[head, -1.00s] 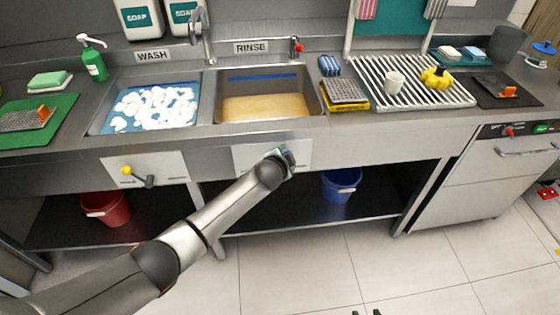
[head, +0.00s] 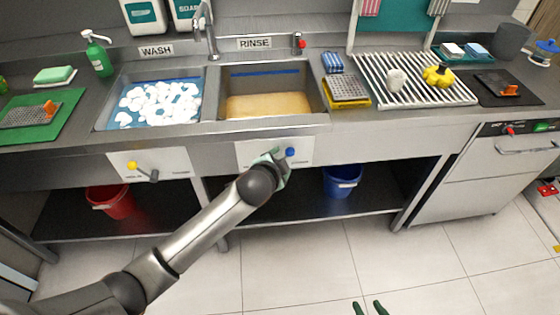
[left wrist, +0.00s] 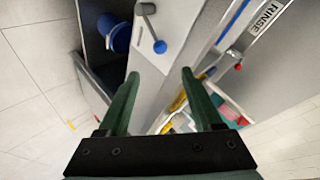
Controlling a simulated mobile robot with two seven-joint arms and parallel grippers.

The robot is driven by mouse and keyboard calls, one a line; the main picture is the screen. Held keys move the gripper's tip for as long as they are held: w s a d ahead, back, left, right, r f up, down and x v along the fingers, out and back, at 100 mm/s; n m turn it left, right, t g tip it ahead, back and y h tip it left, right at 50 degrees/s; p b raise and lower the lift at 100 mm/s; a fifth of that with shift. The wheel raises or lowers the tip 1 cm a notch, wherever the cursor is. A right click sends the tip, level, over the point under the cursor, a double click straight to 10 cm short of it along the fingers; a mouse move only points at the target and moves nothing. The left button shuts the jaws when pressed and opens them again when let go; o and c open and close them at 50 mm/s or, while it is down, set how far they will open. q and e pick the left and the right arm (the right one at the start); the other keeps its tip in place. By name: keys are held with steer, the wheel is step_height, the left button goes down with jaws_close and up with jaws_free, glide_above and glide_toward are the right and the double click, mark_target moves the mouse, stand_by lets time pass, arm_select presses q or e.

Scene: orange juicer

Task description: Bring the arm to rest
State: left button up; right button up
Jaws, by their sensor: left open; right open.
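My left arm reaches in from the left in the head view. Its gripper (head: 277,162) is in front of the white panel under the rinse sink, just left of a blue-knobbed lever (head: 290,152). In the left wrist view my left gripper (left wrist: 158,78) has its two green fingers spread with nothing between them. The blue knob (left wrist: 160,47) shows beyond the fingers, apart from them. My right gripper (head: 370,307) shows only its two green fingertips at the bottom edge of the head view, apart and empty.
The steel counter front (head: 360,143) lies close to the left gripper. A yellow-knobbed lever (head: 133,166) is on the panel under the wash sink. Red (head: 110,201) and blue (head: 342,180) buckets stand below. The tiled floor (head: 300,260) in front is clear.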

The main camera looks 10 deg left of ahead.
stand_by(0.4)
arm_select(q)
steer(key=s+a+f+n, duration=0.2)
steer(key=s+f, duration=0.3)
steer(key=s, duration=0.4)
steer(key=s+a+f+n+g, duration=0.1)
steer(key=s+a+f+n, duration=0.2)
steer(key=s, duration=0.7)
steer(key=s+a+f+n+h, duration=0.1)
steer(key=s+a+f+n, duration=0.2)
steer(key=s+f+n, duration=0.2)
steer(key=s+f, duration=0.2)
steer(key=s, duration=0.2)
steer(key=shift+s+g, duration=0.15)
steer(key=shift+g, duration=0.15)
